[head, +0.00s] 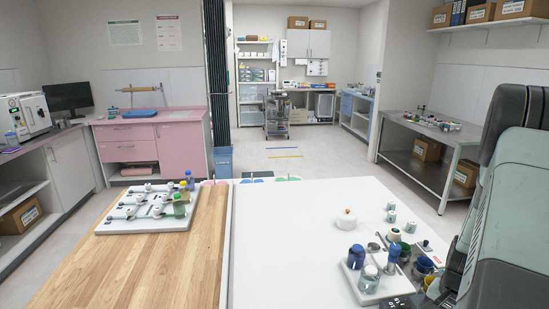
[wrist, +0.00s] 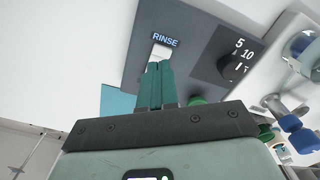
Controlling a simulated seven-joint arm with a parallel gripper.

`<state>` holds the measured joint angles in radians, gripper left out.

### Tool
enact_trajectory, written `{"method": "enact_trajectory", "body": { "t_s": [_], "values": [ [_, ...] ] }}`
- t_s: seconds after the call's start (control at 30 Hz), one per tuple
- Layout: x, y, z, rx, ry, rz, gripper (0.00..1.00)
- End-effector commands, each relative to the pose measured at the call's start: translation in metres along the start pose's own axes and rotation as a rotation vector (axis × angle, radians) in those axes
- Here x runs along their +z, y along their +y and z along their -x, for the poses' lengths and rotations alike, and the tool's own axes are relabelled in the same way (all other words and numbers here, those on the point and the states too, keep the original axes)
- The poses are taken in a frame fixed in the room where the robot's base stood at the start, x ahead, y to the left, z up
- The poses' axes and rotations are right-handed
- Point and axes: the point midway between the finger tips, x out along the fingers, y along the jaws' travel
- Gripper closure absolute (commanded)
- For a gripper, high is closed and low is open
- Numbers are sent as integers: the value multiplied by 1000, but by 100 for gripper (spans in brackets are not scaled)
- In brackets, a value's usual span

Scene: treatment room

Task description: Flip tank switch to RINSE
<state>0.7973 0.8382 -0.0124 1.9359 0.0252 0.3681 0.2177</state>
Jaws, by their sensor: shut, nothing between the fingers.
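The tank switch (wrist: 160,51) is a small white rocker in the wrist view. It sits on a dark grey panel (wrist: 190,18), right below the lit word RINSE. My gripper (wrist: 159,67) has its green fingers closed together, with nothing between them. The fingertips are at the lower edge of the switch and cover part of it. I cannot tell whether they press on it or stop just short. In the head view, a dark panel corner (head: 400,303) shows at the bottom edge; my arm hides the fingers and the switch there.
A black knob (wrist: 233,67) with numbers sits right of the switch. Blue-capped jars (head: 356,257) stand close by on a white tray. A white lidded pot (head: 346,219) stands farther back on the white tabletop (head: 280,240), which is mostly clear to the left.

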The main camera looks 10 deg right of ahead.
Motion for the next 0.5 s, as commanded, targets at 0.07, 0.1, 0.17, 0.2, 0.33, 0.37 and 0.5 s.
{"method": "enact_trajectory", "body": {
  "t_s": [0.07,0.1,0.17,0.2,0.33,0.37,0.5],
  "values": [
    [-1,0,8,0,2,0,100],
    [0,0,11,0,2,0,100],
    [-1,0,16,0,2,0,100],
    [-1,0,19,0,3,0,100],
    [-1,0,29,0,2,0,100],
    [-1,0,32,0,3,0,100],
    [0,0,41,0,2,0,100]
  ]
}}
